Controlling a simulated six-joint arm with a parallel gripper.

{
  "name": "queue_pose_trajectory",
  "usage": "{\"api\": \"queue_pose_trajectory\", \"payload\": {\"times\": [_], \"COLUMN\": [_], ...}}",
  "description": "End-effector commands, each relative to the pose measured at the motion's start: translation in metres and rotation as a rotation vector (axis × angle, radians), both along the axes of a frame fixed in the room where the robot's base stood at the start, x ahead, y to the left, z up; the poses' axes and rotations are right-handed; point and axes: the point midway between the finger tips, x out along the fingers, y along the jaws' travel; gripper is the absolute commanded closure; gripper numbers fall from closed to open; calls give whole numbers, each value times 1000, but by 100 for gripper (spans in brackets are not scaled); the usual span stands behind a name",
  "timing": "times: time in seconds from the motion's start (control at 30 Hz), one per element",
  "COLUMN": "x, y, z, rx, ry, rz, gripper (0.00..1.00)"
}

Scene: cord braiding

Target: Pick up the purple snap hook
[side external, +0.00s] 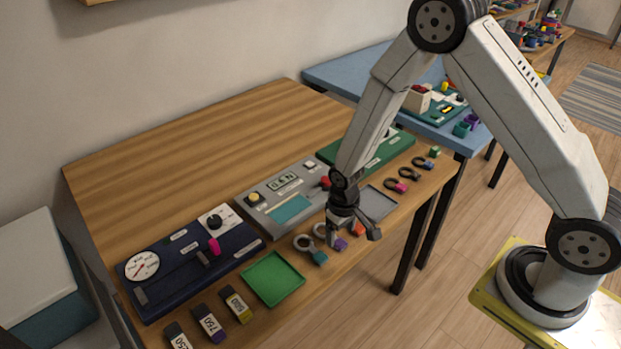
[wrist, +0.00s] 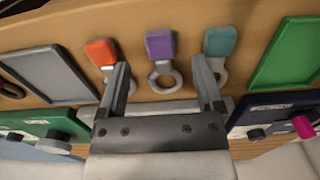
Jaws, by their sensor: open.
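The purple snap hook (wrist: 160,46) lies on the wooden table in the wrist view, its purple block away from me and its grey ring (wrist: 165,79) toward my gripper. My gripper (wrist: 164,72) is open, with one finger on each side of the purple hook's ring; nothing is held. In the side view my gripper (side external: 352,230) points down over the row of hooks, and the purple hook (side external: 340,244) is partly hidden behind it. I cannot tell how high the fingertips are above the table.
An orange hook (wrist: 101,52) and a teal hook (wrist: 220,42) lie close on either side, near my fingers. A grey tray (wrist: 45,74) and a green tray (wrist: 287,55) flank the row. Consoles stand behind, including a grey one (side external: 268,192). The table's front edge is close.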

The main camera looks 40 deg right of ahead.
Motion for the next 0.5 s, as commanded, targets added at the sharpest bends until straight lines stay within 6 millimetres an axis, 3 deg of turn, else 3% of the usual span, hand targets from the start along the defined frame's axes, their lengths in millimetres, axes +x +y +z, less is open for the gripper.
{"api": "queue_pose_trajectory", "payload": {"times": [0.2, 0.5], "x": [-1, 0], "y": [0, 0], "z": [-22, -32], "rx": [0, 0], "ry": [2, -1], "rz": [0, 0], "gripper": [15, 15]}}
